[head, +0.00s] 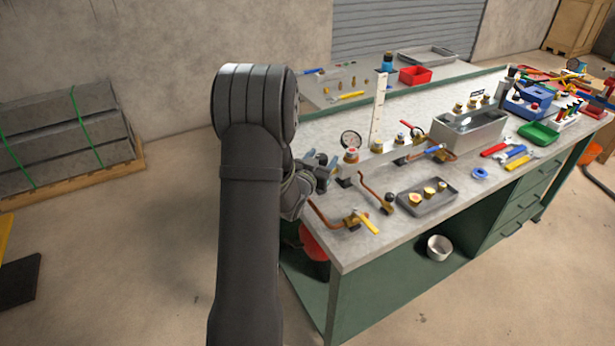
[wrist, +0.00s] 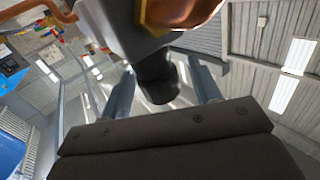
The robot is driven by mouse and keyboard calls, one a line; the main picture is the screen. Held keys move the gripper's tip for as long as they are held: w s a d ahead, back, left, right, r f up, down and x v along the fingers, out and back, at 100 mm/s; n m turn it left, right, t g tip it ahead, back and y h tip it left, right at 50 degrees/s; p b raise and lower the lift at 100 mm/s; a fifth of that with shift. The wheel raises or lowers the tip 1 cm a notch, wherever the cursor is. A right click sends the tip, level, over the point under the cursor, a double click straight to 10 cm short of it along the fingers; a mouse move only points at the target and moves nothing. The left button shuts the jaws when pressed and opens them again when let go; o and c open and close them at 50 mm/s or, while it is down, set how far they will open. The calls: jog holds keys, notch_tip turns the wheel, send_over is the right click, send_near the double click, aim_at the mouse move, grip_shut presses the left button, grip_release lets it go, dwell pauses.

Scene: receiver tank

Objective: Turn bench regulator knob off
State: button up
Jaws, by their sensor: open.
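In the wrist view, a round black knob (wrist: 158,86) sits on a dark stem below a copper-brown body (wrist: 182,14). My gripper (wrist: 165,78) is open, with one finger on each side of the knob. Gaps show between the knob and both fingers, so it does not look gripped. In the head view, my gripper (head: 323,172) is low over the bench's left end, beside the gauge and pipework. My arm and gripper hide part of this area, and I cannot make out the knob clearly there.
A pressure gauge (head: 350,139) and a red-topped brass fitting (head: 351,155) stand just right of my gripper. A yellow-handled valve (head: 362,221) is near the front edge. A grey tray (head: 427,198) holds brass parts. A metal basin (head: 468,131) stands farther right.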

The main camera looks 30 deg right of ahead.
jog(key=v, duration=1.5)
jog(key=shift+s+a, duration=0.2)
jog(key=shift+a, duration=0.1)
jog(key=shift+r, duration=0.1)
jog(key=w+a+n+g+h, duration=0.2)
jog(key=w+n+g, duration=0.45)
jog(key=n, duration=0.75)
jog(key=w+a+n+g+h, duration=0.15)
jog(key=w+n+g, duration=0.45)
jog(key=n, duration=0.8)
jog(key=shift+g+y, duration=0.25)
jog(key=shift+g, duration=0.3)
jog(key=s+d, duration=0.1)
jog(key=d, duration=0.4)
jog(key=s+d, duration=0.1)
jog(key=d, duration=0.4)
jog(key=s+d, duration=0.1)
jog(key=d, duration=0.5)
jog(key=shift+s+d, duration=0.1)
jog(key=shift+s, duration=0.2)
